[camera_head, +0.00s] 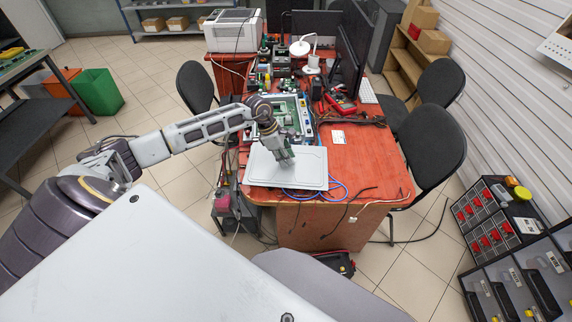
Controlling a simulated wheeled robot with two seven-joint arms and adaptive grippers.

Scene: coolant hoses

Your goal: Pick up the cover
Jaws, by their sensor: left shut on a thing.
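The cover (308,172) is a pale grey-white flat panel with a raised rim line. It lies at the front left of the red table, in front of an open device (294,116) with a green circuit board inside. My left gripper (286,159) reaches down over the cover's far part, at its upper middle. Its fingers are shut on the cover, but the contact is small in view. Whether the cover touches the table or is slightly above it, I cannot tell. My right gripper is not in view.
Blue cables (335,188) lie by the cover's near right edge. A monitor (350,62), a white lamp (300,47), a red multimeter (341,102) and a white printer (233,30) stand farther back. Black chairs (432,145) flank the red table (375,165). Its front right has some bare surface.

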